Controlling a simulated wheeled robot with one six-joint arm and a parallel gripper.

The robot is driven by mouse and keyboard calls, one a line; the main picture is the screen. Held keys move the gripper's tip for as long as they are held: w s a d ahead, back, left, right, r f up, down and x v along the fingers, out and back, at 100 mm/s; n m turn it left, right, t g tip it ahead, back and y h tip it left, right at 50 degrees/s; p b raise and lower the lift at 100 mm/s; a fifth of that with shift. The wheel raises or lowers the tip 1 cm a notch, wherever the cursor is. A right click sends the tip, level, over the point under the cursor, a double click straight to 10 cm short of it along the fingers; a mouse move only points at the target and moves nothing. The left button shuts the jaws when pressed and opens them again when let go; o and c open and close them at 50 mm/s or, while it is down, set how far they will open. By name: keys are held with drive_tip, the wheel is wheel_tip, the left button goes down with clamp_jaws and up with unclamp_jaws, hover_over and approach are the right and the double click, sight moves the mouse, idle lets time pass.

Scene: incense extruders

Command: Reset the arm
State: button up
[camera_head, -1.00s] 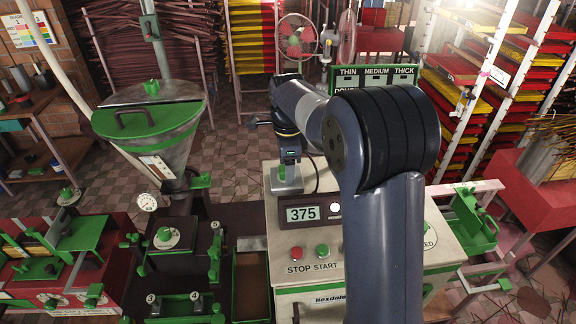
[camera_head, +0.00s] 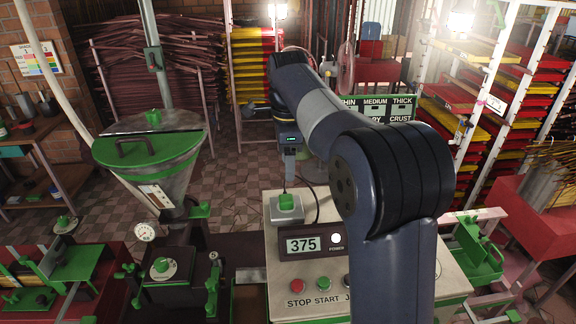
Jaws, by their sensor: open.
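My gripper (camera_head: 289,178) hangs from my dark blue arm, pointing down above a grey box with a green button (camera_head: 286,203). A small gap shows between the gripper's lower end and the button. The jaws are open; nothing shows between them, though they are small and seen from behind. The box sits on the back left of the cream control console (camera_head: 286,270).
The console has a display reading 375 (camera_head: 302,245) and red (camera_head: 297,286) and green (camera_head: 322,284) buttons. A green-lidded hopper (camera_head: 150,150) stands left. My arm hides the console's right part. Tray racks (camera_head: 500,110) stand behind right.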

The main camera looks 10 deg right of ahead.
sight(288, 197)
wheel_tip(288, 197, down, 11)
drive_tip(key=shift+r+p, duration=0.1)
drive_tip(key=shift+p, duration=0.3)
idle(0.4)
wheel_tip(288, 197, up, 10)
wheel_tip(288, 197, down, 9)
drive_tip(key=shift+f+b, duration=0.15)
drive_tip(key=shift+b, duration=0.3)
drive_tip(key=shift+r+p, duration=0.45)
drive_tip(key=shift+r, duration=0.25)
